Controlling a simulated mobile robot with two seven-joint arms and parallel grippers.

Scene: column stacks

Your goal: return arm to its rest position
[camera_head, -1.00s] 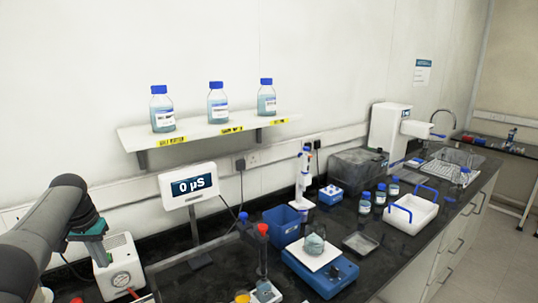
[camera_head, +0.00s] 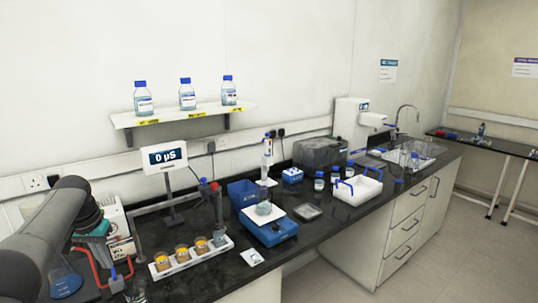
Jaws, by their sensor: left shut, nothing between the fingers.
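My left arm comes in from the left edge of the head view as a thick dark grey link. My left gripper (camera_head: 96,240), with a teal part at its base, points down at the left end of the bench. It is shut with nothing held. It hangs in front of a white boxy device (camera_head: 118,222), and its fingertips are hard to make out. My right gripper is not in view.
A meter (camera_head: 165,158) and a blue stirrer (camera_head: 268,228) stand farther right. A shelf (camera_head: 190,114) holds three bottles. The floor at right is clear.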

